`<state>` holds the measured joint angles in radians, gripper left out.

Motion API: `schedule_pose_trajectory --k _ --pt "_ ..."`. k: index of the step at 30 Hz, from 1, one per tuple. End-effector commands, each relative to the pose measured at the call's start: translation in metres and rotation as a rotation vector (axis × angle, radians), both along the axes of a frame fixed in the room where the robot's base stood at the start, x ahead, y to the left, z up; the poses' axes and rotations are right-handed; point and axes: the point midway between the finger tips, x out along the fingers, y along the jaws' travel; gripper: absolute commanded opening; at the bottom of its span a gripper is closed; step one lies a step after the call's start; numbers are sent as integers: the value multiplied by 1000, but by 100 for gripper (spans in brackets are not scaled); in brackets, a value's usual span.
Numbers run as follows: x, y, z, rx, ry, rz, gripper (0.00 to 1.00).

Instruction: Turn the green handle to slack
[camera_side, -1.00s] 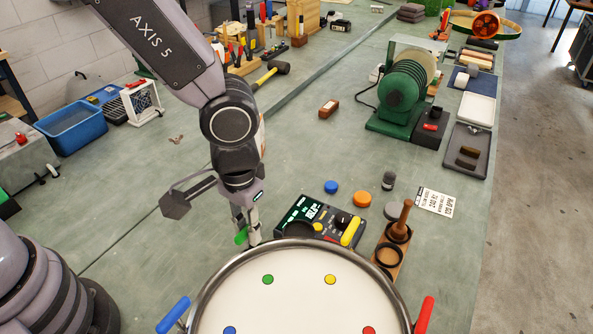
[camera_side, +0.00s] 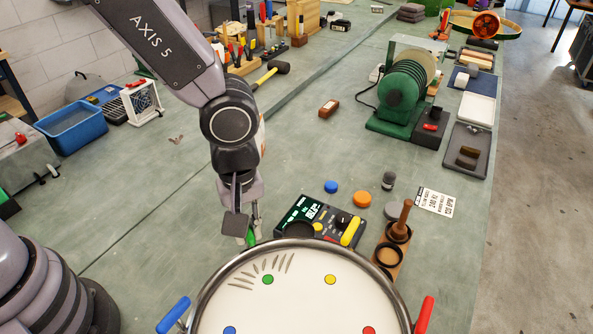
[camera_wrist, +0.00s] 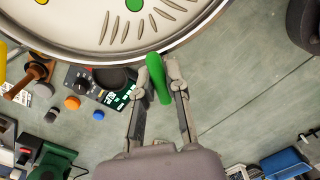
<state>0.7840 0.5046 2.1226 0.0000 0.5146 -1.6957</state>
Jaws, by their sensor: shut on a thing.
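The green handle (camera_side: 250,238) stands at the far left of the drum's rim (camera_side: 215,268). My gripper (camera_wrist: 157,74) is shut on it, with one finger on each side in the wrist view. In the side view my wrist and fingers partly hide the handle. The pale drumhead (camera_side: 300,300) has a green dot (camera_side: 268,280) near this handle. Several dark wrinkles (camera_side: 268,264) show on the skin around that dot, and they also show in the wrist view (camera_wrist: 125,28).
A yellow handle (camera_side: 351,232), a red handle (camera_side: 424,315) and a blue handle (camera_side: 173,315) sit around the rim. A black meter box (camera_side: 318,217) stands close right of my gripper. The bench left of the drum is clear.

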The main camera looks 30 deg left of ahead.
Motion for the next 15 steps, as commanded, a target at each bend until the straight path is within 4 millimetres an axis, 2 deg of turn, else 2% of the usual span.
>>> schedule_pose_trajectory --k 15 --pt "0 0 1 0 0 422 0"
